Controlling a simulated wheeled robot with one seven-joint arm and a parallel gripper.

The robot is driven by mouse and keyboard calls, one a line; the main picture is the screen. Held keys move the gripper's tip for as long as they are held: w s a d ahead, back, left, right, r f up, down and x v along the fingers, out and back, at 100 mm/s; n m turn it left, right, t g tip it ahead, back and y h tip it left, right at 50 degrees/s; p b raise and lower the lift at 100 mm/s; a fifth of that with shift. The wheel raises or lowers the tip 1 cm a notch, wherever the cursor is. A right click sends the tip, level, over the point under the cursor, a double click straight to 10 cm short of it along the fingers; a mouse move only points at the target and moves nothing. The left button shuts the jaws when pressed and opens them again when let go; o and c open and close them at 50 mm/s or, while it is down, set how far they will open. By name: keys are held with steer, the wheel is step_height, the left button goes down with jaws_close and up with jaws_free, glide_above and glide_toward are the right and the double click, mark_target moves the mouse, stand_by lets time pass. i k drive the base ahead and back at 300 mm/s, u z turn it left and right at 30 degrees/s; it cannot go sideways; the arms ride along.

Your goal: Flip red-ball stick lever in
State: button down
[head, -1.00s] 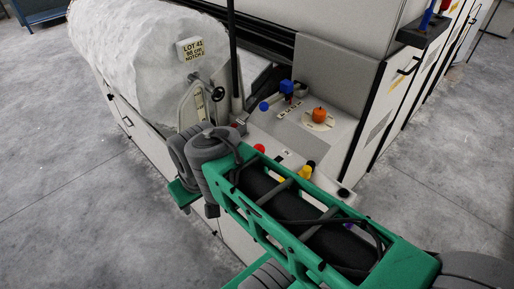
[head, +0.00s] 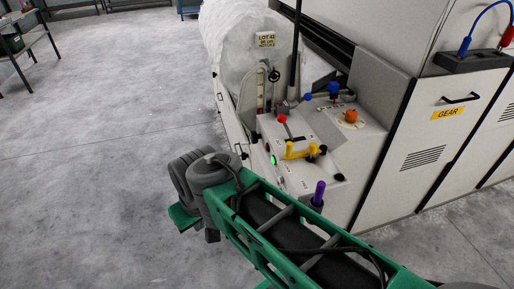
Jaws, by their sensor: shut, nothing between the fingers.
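The red-ball stick lever (head: 283,119) stands on the sloped control panel (head: 327,128) at the end of the machine. Its thin stick runs down and slightly right from the red ball to the panel. My arm crosses the lower middle of the head view, in front of and below the panel, and does not cover the red ball. My gripper is not visible; the arm's far end shows only grey joints and green links, left of the panel and apart from the lever.
Yellow handles (head: 301,151), a blue knob (head: 334,90), an orange knob (head: 351,115) and a purple handle (head: 318,193) crowd around the lever. A green light (head: 274,160) glows at the panel's left edge. A white roll (head: 235,35) stands behind.

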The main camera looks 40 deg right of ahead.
mark_target(282, 118)
steer(key=u, duration=0.05)
steer(key=k, duration=0.15)
steer(key=u, duration=0.85)
steer(key=i, duration=1.45)
steer(key=z, duration=1)
steer(key=i, duration=0.3)
steer(key=z, duration=0.35)
